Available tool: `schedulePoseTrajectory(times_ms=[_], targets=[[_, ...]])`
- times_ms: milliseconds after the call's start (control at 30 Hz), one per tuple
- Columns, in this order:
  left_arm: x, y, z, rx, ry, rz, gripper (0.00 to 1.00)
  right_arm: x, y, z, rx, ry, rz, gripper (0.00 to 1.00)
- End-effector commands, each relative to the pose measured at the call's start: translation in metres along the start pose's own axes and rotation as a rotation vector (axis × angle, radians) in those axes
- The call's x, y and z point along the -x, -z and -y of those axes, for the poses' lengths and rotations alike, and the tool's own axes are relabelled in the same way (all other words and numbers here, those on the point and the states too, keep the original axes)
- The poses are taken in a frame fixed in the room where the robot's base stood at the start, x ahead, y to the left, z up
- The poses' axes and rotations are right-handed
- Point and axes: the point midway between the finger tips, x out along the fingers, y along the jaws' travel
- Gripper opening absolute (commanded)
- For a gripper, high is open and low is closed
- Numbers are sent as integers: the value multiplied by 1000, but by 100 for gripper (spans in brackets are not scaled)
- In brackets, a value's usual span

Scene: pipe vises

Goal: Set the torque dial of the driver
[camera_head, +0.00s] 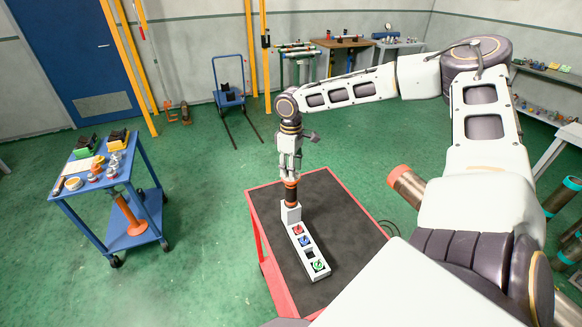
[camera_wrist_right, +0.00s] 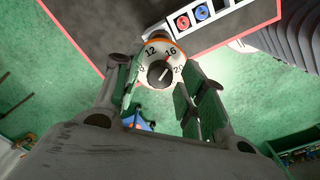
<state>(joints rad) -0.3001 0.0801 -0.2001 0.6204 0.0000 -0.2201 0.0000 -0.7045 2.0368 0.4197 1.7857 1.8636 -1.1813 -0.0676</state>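The driver (camera_head: 291,192), with an orange and black body, stands upright in the white holder (camera_head: 292,214) on the dark-topped red cart. In the right wrist view its round pale dial face (camera_wrist_right: 150,62) shows the numbers 8, 12, 16 and 20 around a dark centre knob (camera_wrist_right: 161,74). The exact pointer setting is hard to read. My right gripper (camera_head: 289,173) points down right above the driver. In the wrist view its fingers (camera_wrist_right: 158,93) are apart, one on each side of the dial, with a gap between them. My left gripper is out of view.
The white holder strip carries red (camera_head: 298,230), blue (camera_head: 304,241) and green (camera_head: 318,265) knobs. The red cart (camera_head: 262,240) has bare dark surface right of the strip. A blue trolley (camera_head: 110,187) with parts stands left; green floor separates them.

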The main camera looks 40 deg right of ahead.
Motion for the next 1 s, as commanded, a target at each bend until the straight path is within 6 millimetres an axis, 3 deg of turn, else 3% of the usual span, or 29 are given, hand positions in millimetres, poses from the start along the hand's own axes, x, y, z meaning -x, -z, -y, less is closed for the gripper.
schedulePoseTrajectory(times_ms=[567,1000], targets=[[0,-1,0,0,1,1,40,9,0,0,-1,0,-1,47],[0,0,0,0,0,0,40,58,1,0,-1,-1,-3,47]])
